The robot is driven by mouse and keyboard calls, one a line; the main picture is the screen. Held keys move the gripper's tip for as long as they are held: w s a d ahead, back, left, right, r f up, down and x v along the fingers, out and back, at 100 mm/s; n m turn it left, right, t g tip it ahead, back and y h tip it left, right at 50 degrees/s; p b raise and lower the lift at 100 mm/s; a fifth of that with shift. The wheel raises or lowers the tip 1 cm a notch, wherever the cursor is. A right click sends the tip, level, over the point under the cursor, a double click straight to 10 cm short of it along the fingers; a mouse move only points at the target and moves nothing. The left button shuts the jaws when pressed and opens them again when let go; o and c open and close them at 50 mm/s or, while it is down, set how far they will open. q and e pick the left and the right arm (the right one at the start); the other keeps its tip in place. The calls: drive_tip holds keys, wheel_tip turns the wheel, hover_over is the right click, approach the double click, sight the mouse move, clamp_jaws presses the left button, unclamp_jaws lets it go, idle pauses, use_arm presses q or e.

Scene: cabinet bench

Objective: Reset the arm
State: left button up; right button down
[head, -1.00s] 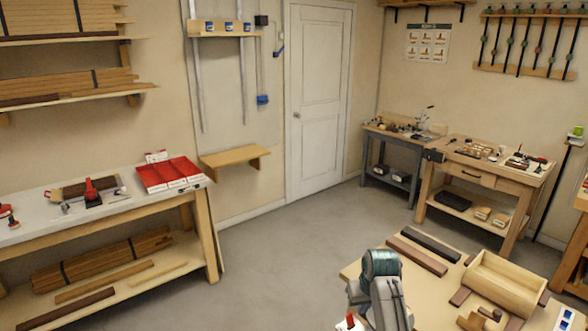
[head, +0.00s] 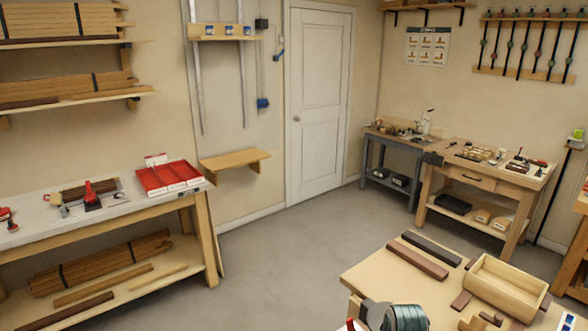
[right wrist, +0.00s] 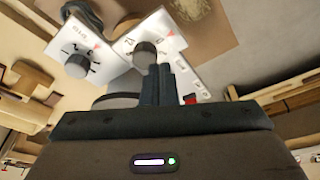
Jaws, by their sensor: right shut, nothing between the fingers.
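My right gripper (right wrist: 165,85) shows in the right wrist view. Its two dark fingers are pressed together with nothing between them. Beyond the fingertips are white panels (right wrist: 95,50) with dark round knobs, one partly hidden behind the fingers. I cannot tell whether the fingers touch anything. My left gripper is in neither current view.
On the near bench are a wooden trough (head: 505,287) and dark wood strips (head: 418,257). A long bench with a red tray (head: 168,177) stands at left. Two small benches stand at the back right. The floor (head: 285,260) between them is clear.

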drive_tip(key=s+d, duration=0.2)
drive_tip(key=s, duration=1.3)
drive_tip(key=s+d, duration=0.3)
drive_tip(key=s, duration=1.3)
wheel_tip(320, 180, down, 38)
drive_tip(key=d+f+h+b, duration=0.1)
drive_tip(key=d+b, duration=0.2)
drive_tip(key=b, duration=0.5)
drive_tip(key=s+f+g+b, duration=0.1)
drive_tip(key=s+f+b, duration=0.2)
drive_tip(key=s+f, duration=0.6)
drive_tip(key=s+f+b, duration=0.3)
drive_tip(key=s+f, duration=0.6)
drive_tip(key=f, duration=0.7)
drive_tip(key=shift+s+d+f+g+b, duration=0.15)
drive_tip(key=shift+s+d+g+b, duration=0.15)
drive_tip(key=shift+d+g, duration=0.15)
